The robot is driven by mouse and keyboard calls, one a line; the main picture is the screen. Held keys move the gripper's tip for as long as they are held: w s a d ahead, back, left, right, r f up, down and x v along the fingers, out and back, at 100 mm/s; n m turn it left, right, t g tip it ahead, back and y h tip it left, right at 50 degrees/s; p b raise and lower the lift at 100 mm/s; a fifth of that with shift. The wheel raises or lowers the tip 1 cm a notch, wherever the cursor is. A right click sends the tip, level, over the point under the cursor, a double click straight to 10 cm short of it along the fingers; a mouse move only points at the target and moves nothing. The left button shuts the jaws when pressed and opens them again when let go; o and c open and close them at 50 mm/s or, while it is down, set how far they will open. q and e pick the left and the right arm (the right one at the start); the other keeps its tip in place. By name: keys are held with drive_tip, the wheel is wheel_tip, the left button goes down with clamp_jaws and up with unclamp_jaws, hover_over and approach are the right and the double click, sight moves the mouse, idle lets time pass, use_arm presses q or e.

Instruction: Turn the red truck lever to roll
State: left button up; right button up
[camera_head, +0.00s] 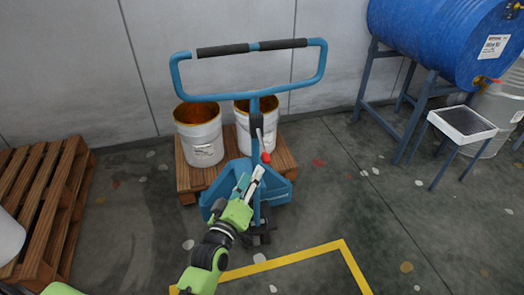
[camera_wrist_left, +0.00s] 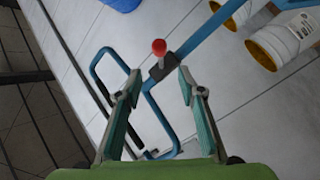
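The blue pallet truck (camera_head: 254,137) stands in the middle of the head view, its wide loop handle at the top. The red lever knob (camera_head: 266,157) sits on the truck's upright column, below the handle. In the left wrist view the red knob (camera_wrist_left: 159,47) shows on a dark stem, just beyond and between the fingertips. My left gripper (camera_head: 251,177) is open and empty, reaching up from below towards the knob. In the left wrist view its two fingers (camera_wrist_left: 159,78) are spread apart, with no visible contact with the knob. My right gripper is not in view.
Two white paint buckets (camera_head: 199,140) stand on a wooden pallet (camera_head: 187,180) behind the truck. Stacked pallets (camera_head: 45,190) are at left. A blue drum (camera_head: 445,35) on a stand and a small tray table (camera_head: 463,123) are at right. Floor at front right is clear, with yellow marking (camera_head: 300,258).

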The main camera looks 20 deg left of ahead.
sight(262, 156)
use_arm(q)
drive_tip(key=w, duration=1.2)
drive_tip(key=shift+d, duration=0.15)
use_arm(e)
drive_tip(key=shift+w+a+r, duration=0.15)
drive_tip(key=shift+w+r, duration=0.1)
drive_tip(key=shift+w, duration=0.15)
